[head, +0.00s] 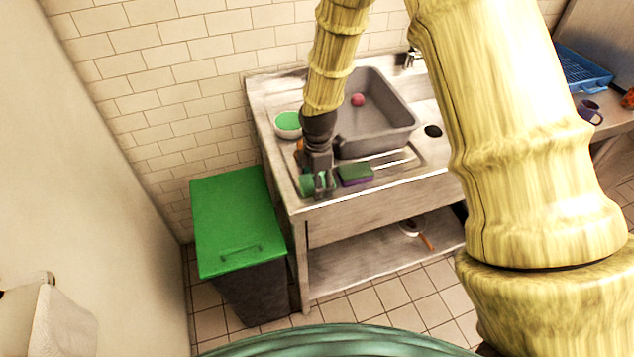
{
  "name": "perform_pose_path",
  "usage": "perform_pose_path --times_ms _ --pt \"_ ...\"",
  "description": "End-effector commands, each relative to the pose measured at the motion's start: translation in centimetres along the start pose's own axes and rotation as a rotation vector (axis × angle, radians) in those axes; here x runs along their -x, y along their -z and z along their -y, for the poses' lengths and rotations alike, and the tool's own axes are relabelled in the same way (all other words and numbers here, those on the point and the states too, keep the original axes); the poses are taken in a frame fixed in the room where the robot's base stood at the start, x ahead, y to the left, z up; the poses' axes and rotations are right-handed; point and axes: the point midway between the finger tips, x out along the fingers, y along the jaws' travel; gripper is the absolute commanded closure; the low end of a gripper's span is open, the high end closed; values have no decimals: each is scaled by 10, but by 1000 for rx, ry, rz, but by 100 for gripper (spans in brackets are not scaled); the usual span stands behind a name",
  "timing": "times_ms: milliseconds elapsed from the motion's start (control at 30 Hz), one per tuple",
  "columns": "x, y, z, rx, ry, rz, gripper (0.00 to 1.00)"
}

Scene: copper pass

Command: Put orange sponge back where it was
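A small orange patch (299,146) shows at the left of my gripper's wrist, on the drainboard side of the sink. It may be the orange sponge, but most of it is hidden. My gripper (323,190) points down over the front left of the drainboard (392,164). A green item (306,186) lies at the fingers, partly hidden by them. I cannot tell whether the fingers hold it or only stand around it. A green and purple sponge (356,174) lies on the drainboard just right of my gripper.
A grey basin (375,130) with a pink ball (358,100) is behind. A white bowl with green inside (288,124) stands left of it. A green-lidded bin (238,222) stands left of the sink unit. A blue rack (580,70) and dark mug (589,111) are far right.

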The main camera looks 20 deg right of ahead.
Motion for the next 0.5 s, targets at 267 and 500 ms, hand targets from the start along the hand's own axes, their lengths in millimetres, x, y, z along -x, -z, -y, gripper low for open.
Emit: perform_pose_path --times_ms 267,500 --pt "29 0 -2 1 -5 0 22" --pt "59 0 -2 0 -5 -1 22"
